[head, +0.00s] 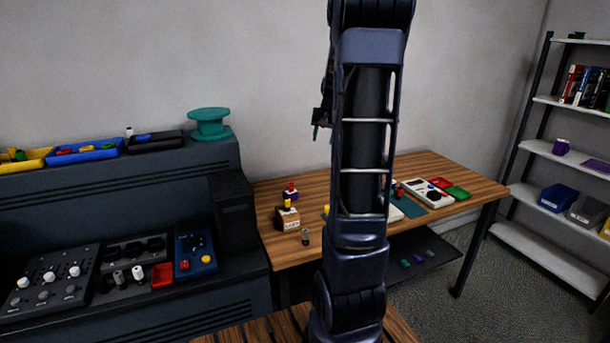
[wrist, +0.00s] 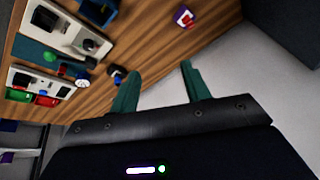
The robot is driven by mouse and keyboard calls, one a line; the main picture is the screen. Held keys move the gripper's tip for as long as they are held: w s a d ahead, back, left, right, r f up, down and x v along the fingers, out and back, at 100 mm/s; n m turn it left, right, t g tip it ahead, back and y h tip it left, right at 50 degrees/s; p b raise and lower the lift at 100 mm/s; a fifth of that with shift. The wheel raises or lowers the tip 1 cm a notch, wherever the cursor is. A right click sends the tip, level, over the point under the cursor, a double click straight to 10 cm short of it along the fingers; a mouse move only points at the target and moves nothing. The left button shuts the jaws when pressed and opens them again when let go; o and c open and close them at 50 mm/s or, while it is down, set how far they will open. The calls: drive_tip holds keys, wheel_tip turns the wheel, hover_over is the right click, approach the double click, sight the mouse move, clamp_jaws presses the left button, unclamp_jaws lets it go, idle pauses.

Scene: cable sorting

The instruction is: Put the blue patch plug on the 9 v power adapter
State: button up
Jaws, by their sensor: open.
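My gripper (wrist: 160,67) is open and empty, with its two teal fingers apart above the wooden table. In the head view it is mostly hidden behind my arm, and a teal fingertip (head: 315,131) shows at the left. A small dark piece with blue on it (wrist: 117,75) lies on the table beside the left finger in the wrist view. I cannot tell whether it is the blue patch plug. A purple block with a red plug on top (head: 290,191) stands on the table and shows in the wrist view (wrist: 185,18). I cannot pick out the 9 V power adapter for sure.
White devices (head: 428,195) and red and green trays (head: 457,192) lie to the right. A dark console (head: 240,215) borders the table's left.

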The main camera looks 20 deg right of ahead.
drive_tip(key=s+a+n, duration=0.2)
drive_tip(key=s+a, duration=0.4)
drive_tip(key=s, duration=0.4)
drive_tip(key=s+a+r+n, duration=0.1)
drive_tip(key=s+a, duration=0.6)
drive_tip(key=s, duration=0.3)
drive_tip(key=s+a+r+n, duration=0.1)
drive_tip(key=s+a+n, duration=0.1)
drive_tip(key=s+a, duration=0.5)
drive_tip(key=s, duration=0.3)
drive_tip(key=shift+s+a+n, duration=0.2)
drive_tip(key=shift+a+n, duration=0.05)
drive_tip(key=shift+n, duration=0.05)
